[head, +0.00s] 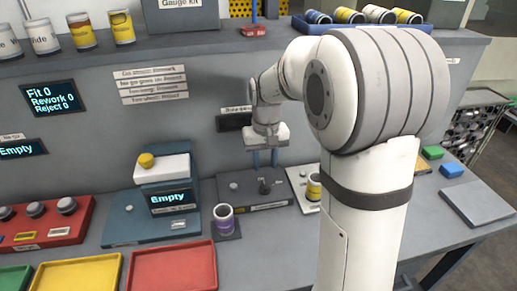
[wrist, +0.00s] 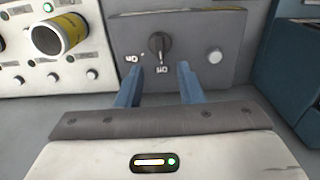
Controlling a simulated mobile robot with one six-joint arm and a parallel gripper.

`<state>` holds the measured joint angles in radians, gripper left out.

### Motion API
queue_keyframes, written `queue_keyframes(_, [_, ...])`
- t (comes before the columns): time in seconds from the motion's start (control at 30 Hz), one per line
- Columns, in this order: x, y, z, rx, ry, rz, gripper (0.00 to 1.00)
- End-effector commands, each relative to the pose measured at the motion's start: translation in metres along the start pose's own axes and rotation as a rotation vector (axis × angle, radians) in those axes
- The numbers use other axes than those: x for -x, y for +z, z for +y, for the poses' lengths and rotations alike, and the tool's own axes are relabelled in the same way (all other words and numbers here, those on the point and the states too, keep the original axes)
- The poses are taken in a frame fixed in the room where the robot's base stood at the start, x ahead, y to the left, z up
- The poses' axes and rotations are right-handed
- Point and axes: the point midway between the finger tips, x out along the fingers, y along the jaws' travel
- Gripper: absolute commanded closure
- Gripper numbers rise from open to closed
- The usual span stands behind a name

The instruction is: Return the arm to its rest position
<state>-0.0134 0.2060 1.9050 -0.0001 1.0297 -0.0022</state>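My arm reaches across the right half of the head view, its gripper (head: 265,160) pointing down above a grey switch box (head: 283,199). The gripper's two blue fingers are apart with nothing between them. In the wrist view the open fingers (wrist: 158,78) point towards the same grey box (wrist: 195,72). Its dark rotary knob (wrist: 158,46) lies beyond the fingertips and looks apart from them. The knob also shows in the head view (head: 264,187), just below the gripper. My upper arm hides part of the bench on the right.
A white panel holding a yellow-banded can (wrist: 60,35) stands beside the switch box. A purple-banded can (head: 224,219) stands on the other side, near a blue station (head: 120,228). Red (head: 208,262) and yellow trays (head: 78,274) lie in front. A shelf with cans runs behind.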

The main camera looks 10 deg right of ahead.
Motion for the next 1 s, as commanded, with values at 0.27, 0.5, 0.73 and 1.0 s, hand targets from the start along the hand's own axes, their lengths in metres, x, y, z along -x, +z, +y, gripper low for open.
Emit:
queue_keyframes(0.27, [0.01, 0.018, 0.001, -0.001, 0.0, 0.02, 0.66])
queue_keyframes(0.5, [0.035, 0.095, 0.003, -0.006, 0.002, 0.104, 0.66])
queue_keyframes(0.73, [0.036, 0.17, 0.004, -0.01, 0.004, 0.182, 0.66])
queue_keyframes(1.0, [0.027, 0.211, 0.004, -0.012, 0.005, 0.227, 0.66])
